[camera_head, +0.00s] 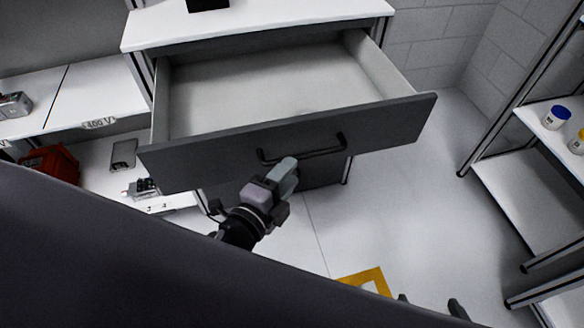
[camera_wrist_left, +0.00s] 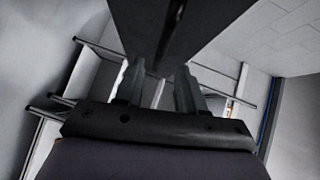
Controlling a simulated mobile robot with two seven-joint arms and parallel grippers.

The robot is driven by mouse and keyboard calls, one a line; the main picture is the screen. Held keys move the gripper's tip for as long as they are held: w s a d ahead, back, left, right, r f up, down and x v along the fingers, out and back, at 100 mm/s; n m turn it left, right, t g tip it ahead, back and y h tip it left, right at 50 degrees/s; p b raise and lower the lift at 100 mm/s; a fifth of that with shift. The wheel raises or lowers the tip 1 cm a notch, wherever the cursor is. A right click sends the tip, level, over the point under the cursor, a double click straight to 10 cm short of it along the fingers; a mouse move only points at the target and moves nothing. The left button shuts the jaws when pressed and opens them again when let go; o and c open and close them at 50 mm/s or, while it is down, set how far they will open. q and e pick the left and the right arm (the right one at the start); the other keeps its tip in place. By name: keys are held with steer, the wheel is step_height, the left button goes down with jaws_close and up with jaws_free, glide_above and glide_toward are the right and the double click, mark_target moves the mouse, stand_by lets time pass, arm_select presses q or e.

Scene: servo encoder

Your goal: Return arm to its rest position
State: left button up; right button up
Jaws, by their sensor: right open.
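My left gripper (camera_head: 285,172) is in front of the dark drawer front (camera_head: 390,120), close to its black bar handle (camera_head: 300,153). In the head view it overlaps the handle's lower edge, and I cannot tell whether they touch. In the left wrist view its two grey fingers (camera_wrist_left: 159,88) stand apart, with the dark drawer front rising beyond and between them. I see nothing held between the fingers. The drawer (camera_head: 260,85) is pulled out and its visible inside is empty. My right gripper (camera_head: 430,303) shows only as two separated fingertips at the bottom edge.
A white worktop (camera_head: 270,17) lies above the drawer. At left are a white bench (camera_head: 95,95) and a red box (camera_head: 50,163). At right, a shelf rack (camera_head: 525,195) holds a blue-lidded jar (camera_head: 556,117).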

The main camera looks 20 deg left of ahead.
arm_select(q)
steer(key=shift+s, duration=0.1)
stand_by(0.5)
steer(key=s+a+f+n+g+p, duration=0.2)
steer(key=s+a+f+n, duration=0.1)
steer(key=s+n, duration=0.3)
steer(key=s+a+f+n+g+y+p, duration=0.1)
steer(key=s+a+f+n+g+p, duration=0.2)
steer(key=n, duration=0.7)
step_height(320, 180, down, 2)
steer(key=s, duration=0.2)
steer(key=shift+s+a+f+g+p, duration=0.25)
steer(key=shift+s+g+p, duration=0.05)
steer(key=shift+s, duration=0.05)
steer(key=shift+a, duration=0.1)
